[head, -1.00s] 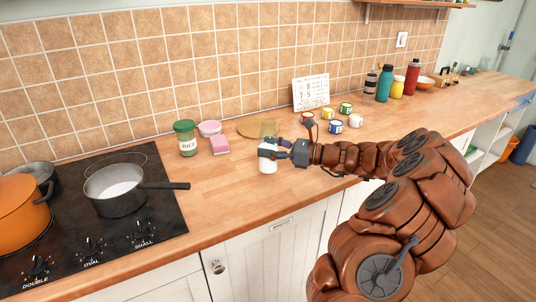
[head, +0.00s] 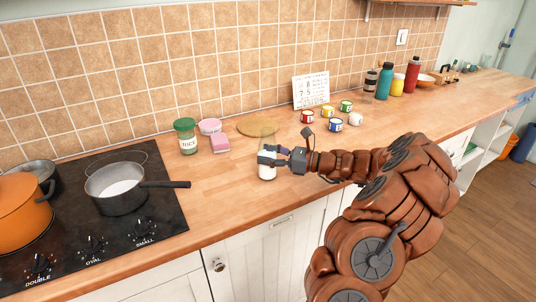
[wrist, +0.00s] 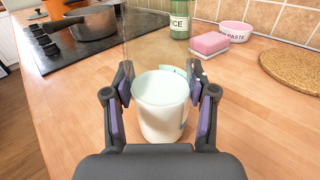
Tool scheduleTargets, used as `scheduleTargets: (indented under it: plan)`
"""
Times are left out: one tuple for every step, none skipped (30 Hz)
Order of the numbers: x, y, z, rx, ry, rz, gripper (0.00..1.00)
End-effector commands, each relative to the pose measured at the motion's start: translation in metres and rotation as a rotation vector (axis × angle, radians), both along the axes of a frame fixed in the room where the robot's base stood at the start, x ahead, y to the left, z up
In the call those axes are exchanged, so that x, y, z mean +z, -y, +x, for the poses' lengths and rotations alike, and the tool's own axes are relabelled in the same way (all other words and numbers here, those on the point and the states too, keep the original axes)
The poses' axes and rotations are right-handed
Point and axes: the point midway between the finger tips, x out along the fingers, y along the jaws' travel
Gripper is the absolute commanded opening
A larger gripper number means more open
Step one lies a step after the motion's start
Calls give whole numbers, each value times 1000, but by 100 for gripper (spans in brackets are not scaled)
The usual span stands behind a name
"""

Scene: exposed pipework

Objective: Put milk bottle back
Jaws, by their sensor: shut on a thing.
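A rice jar (head: 187,137), a pink sponge (head: 220,144), a pink bowl (head: 209,126) and a round cork mat (head: 257,126) lie behind the bottle. Small coloured cans (head: 336,126) stand to the right. A saucepan (head: 117,190) is on the stove, its handle pointing toward the bottle.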

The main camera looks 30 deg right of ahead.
Motion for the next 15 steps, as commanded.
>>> scheduleTargets:
  plan:
    - [-1,0,0,0,1,1,0]
    - [-1,0,0,0,0,0,59]
    - [-1,0,0,0,0,0,63]
    - [-1,0,0,0,0,0,66]
    - [-1,0,0,0,0,0,69]
    - [-1,0,0,1,0,0,73]
    - [-1,0,0,0,0,0,76]
    - [-1,0,0,0,0,0,79]
    - [-1,0,0,0,0,0,82]
    - [-1,0,0,0,0,0,82]
    - [-1,0,0,0,0,0,82]
    - [-1,0,0,0,0,0,82]
    - [-1,0,0,0,0,0,82]
    - [-1,0,0,0,0,0,82]
    - [-1,0,0,0,0,0,82]
